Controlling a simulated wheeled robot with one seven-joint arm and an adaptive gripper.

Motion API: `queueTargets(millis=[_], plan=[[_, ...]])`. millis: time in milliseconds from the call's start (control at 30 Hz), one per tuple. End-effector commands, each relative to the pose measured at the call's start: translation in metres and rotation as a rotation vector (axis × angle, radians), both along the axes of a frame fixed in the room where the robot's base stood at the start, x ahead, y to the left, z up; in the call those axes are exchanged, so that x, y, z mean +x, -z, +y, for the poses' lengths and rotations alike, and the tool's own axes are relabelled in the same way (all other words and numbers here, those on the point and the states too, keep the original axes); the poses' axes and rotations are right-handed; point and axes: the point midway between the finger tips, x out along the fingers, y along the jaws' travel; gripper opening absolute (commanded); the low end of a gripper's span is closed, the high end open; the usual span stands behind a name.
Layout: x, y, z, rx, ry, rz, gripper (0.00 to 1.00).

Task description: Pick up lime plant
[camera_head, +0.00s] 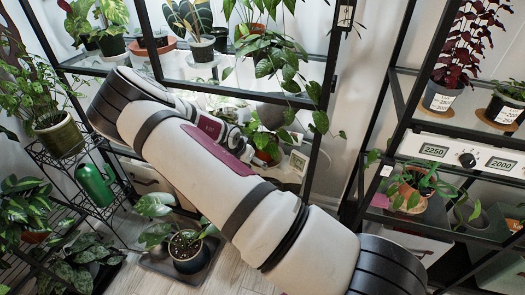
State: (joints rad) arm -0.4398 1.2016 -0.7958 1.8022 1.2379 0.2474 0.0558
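My arm crosses the picture from the lower right to the upper left and bends back behind itself toward the middle shelf. Its far end, around my gripper (240,142), is mostly hidden behind the arm, and I cannot make out the fingers. A green leafy plant (266,142) in a reddish pot stands on the shelf just right of that end; whether they touch is unclear. No plant is clearly marked as the lime plant. Other green plants include one in a dark pot (187,244) on the floor and one in a terracotta pot (408,187) on the right rack.
A black-framed glass shelf (232,88) holds several potted plants at the back. A wire stand (98,188) with a green watering can (95,184) is at the left. The right rack carries a display panel (468,158) and red-leaved plant (468,40). Some wooden floor (222,275) is bare.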

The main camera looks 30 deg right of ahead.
Motion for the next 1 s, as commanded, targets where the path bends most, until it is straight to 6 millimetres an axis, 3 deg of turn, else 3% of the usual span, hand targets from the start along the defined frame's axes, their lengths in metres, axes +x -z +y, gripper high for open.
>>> queueTargets(millis=[100, 267, 567, 733, 1000], plan=[[0.011, 0.002, -0.023, -0.001, 0.001, 0.000, 1.00], [0.022, 0.001, -0.044, -0.001, 0.000, 0.000, 1.00], [0.031, 0.001, -0.063, 0.001, 0.000, 0.000, 1.00], [0.044, 0.002, -0.088, -0.001, -0.002, 0.003, 1.00], [0.050, 0.026, -0.099, 0.002, -0.001, 0.001, 1.00]])
